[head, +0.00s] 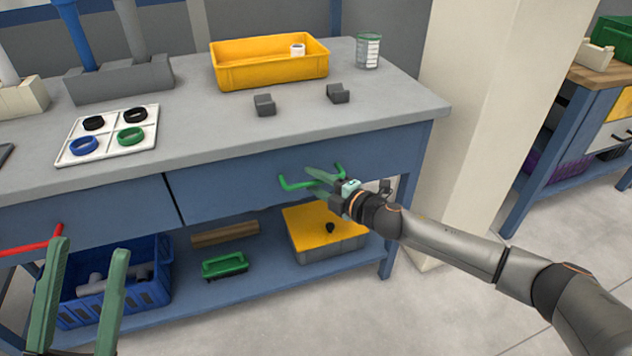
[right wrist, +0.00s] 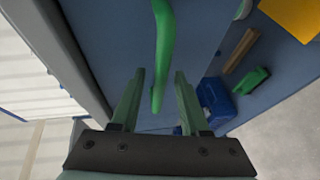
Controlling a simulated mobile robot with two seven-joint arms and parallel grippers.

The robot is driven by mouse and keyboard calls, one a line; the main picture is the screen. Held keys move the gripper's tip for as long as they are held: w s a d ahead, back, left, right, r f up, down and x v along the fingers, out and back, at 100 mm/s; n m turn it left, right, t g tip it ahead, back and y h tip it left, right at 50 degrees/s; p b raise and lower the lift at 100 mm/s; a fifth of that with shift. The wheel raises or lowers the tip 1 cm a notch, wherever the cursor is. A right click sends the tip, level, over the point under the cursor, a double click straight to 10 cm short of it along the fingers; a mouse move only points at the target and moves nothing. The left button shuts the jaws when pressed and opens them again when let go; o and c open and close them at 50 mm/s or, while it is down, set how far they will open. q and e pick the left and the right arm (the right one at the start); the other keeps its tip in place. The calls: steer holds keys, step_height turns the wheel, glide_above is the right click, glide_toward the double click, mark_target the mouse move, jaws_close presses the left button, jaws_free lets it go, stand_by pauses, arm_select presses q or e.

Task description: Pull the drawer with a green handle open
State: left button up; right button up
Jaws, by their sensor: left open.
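The drawer (head: 232,190) with the green handle (head: 292,186) is in the workbench front, right of a dark seam. Its front looks flush with the bench, so it appears closed. My right gripper (head: 312,180) is at the handle, its fingers pointing left across it in the head view. In the right wrist view, the green handle (right wrist: 164,45) runs between the two open fingers (right wrist: 158,90), with gaps visible on both sides. My left gripper (head: 89,248) is open and empty at the lower left, in front of the bench.
A red handle (head: 32,246) is on the left drawer, close to my left gripper. The benchtop holds a yellow bin (head: 270,76), a white tray of rings (head: 88,154) and two grey blocks. The lower shelf (head: 270,285) holds a blue crate (head: 155,292) and a yellow-lidded box (head: 312,228).

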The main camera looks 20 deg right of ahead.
jaws_close()
stand_by(1.2)
